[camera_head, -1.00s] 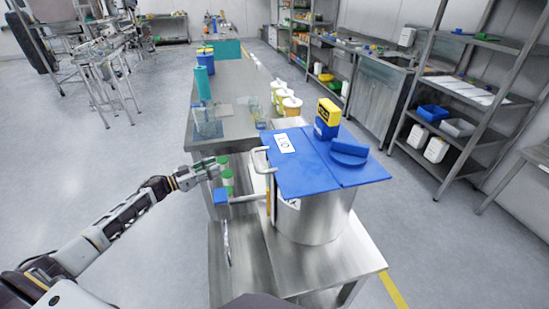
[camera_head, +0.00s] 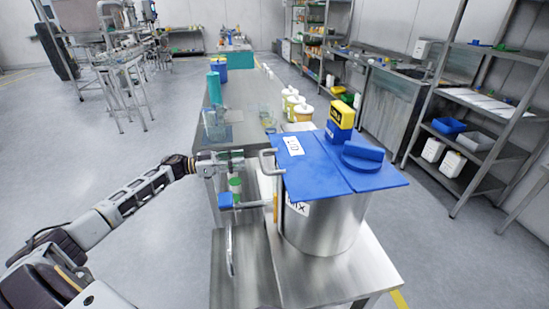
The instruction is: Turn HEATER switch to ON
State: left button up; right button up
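My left gripper (camera_head: 228,161) reaches in from the left to the near end of the steel bench, just left of the white handle on the steel tank (camera_head: 325,232). Its fingers are small here, so I cannot tell whether they are open or shut. Green-topped parts (camera_head: 235,184) sit right at and below the fingertips; I cannot tell whether they touch. No HEATER label or switch can be made out in this view. My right gripper is not in view.
A blue-ended lever (camera_head: 226,200) sticks out below my gripper. The steel bench (camera_head: 243,105) holds jars and a glass vessel.

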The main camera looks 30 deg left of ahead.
pick_arm(q)
jog(key=shift+w+d, duration=0.1)
jog(key=b+x, duration=0.1)
jog(key=x, duration=1)
jog(key=shift+d, duration=0.1)
jog(key=shift+x, duration=1.15)
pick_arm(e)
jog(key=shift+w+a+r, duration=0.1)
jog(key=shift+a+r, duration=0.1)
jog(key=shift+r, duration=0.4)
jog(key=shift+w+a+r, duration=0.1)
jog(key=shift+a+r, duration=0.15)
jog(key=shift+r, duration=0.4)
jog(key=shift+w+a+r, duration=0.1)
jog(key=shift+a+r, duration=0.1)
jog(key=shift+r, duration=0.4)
pick_arm(q)
grip_shut()
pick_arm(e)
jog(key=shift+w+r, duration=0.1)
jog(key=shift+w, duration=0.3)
